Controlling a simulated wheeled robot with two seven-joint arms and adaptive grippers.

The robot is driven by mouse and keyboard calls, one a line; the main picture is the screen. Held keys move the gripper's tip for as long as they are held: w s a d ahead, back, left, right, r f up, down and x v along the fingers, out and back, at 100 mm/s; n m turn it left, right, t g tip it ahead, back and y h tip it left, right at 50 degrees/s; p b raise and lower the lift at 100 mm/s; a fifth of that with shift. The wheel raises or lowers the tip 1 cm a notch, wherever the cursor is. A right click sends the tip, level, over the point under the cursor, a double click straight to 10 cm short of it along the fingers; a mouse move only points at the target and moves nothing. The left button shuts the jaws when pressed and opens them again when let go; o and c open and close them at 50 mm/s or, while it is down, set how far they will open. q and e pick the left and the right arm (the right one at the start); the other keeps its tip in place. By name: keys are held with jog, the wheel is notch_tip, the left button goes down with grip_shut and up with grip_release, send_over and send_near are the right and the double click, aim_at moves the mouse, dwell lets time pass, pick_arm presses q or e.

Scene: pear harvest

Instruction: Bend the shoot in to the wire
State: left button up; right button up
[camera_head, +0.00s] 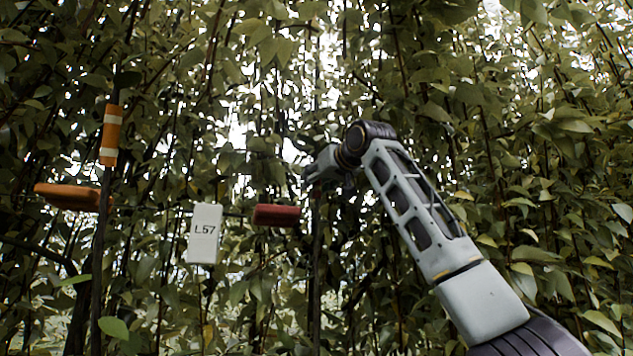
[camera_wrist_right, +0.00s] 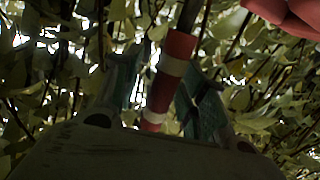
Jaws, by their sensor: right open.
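A dark shoot (camera_head: 317,270) hangs near the middle of the head view. In the right wrist view a red sleeve with white bands (camera_wrist_right: 172,75) is on the shoot (camera_wrist_right: 190,15). My right gripper (camera_head: 314,172) is at the shoot's upper part, partly hidden by its own wrist. In the wrist view its two fingers (camera_wrist_right: 160,88) stand apart, one on each side of the banded sleeve, not closed on it. A red block (camera_head: 276,215) is just left of the shoot; it also shows in the wrist view (camera_wrist_right: 290,12). A wire is hard to make out. My left gripper is out of view.
A white tag marked L57 (camera_head: 204,233) hangs left of the red block. Farther left are an orange block (camera_head: 72,196) and an orange sleeve with pale bands (camera_head: 110,135) on a dark stem (camera_head: 99,270). Dense leaves and stems fill the background.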

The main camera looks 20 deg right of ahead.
jog(key=shift+s, duration=0.4)
jog(key=shift+s, duration=0.1)
jog(key=v, duration=1.1)
jog(key=shift+d, duration=0.1)
dwell(0.5)
